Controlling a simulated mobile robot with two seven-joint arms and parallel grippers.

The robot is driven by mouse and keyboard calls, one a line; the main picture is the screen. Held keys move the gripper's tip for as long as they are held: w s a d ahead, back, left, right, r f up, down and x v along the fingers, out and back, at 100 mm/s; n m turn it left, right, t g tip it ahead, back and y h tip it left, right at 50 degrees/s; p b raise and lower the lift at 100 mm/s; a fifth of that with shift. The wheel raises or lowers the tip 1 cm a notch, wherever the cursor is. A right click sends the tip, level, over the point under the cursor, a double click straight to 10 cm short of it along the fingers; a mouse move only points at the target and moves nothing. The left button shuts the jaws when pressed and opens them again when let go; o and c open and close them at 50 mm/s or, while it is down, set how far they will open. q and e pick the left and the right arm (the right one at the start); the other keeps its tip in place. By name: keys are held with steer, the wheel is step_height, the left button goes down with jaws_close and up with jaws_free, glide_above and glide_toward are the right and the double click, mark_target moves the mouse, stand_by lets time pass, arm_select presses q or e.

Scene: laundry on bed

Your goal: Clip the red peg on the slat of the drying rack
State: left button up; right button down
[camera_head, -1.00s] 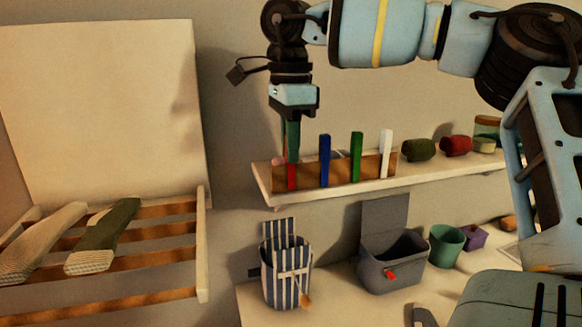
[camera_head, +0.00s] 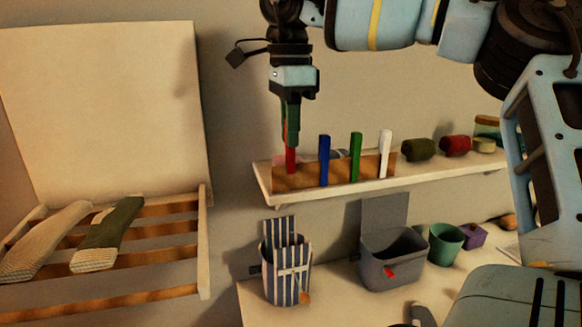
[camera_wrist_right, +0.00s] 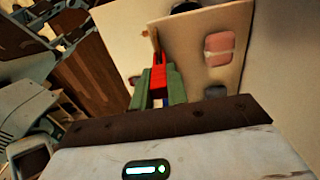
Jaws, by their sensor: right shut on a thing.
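The red peg (camera_head: 291,160) is held upright in my right gripper (camera_head: 291,138), just above the left end of a brown wooden strip (camera_head: 340,174) on the wall shelf. In the right wrist view the red peg (camera_wrist_right: 158,78) sits between the two green fingers (camera_wrist_right: 158,90), which are shut on it. The drying rack (camera_head: 203,240) stands at the far left, with several wooden slats (camera_head: 160,255). Two socks, one pale (camera_head: 45,240) and one dark green (camera_head: 110,232), lie over its slats. My left gripper is out of view.
Blue (camera_head: 324,160), green (camera_head: 355,158) and white (camera_head: 385,152) pegs stand on the strip, right of the red one. Below are a striped basket (camera_head: 285,270), a grey bin (camera_head: 392,265) and a green cup (camera_head: 444,244). Space between rack and shelf is open.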

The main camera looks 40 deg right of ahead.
steer(key=shift+r+p, duration=0.35)
steer(key=shift+r, duration=1.2)
